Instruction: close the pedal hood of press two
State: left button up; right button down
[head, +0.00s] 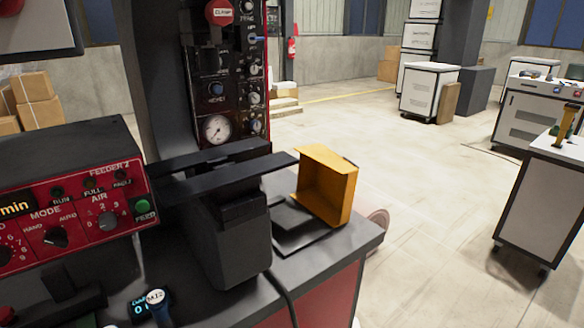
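A yellow box-shaped hood (328,186) stands tipped up on the right part of the grey bench top (345,243). Its hollow side faces left and its outer wall faces right. A flat black pedal base (292,222) lies just left of the hood and is uncovered. The hood's lower edge is close to the base's right side; the hinge itself cannot be made out. Neither of my grippers shows in the head view, and nothing touches the hood.
A dark block (237,240) carrying two flat bars (240,174) stands left of the pedal, the bars reaching towards the hood. A red feeder panel (75,205) is at left, a gauge panel (217,129) behind. Open floor (430,190) lies right of the bench.

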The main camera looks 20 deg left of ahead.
aim_at(327, 180)
jog(key=i+l+u, duration=0.4)
jog(key=l+u, duration=0.2)
jog(key=i+l+u, duration=0.15)
jog(key=l+u, duration=0.45)
jog(key=l, duration=0.2)
jog(key=i+l+u, duration=0.1)
jog(key=l+u, duration=0.2)
jog(key=l, duration=0.15)
jog(key=i+l+u, duration=0.2)
jog(key=l, duration=0.35)
jog(key=i+l, duration=0.2)
jog(key=k+l, duration=0.1)
jog(key=k, duration=0.3)
jog(key=u, duration=0.05)
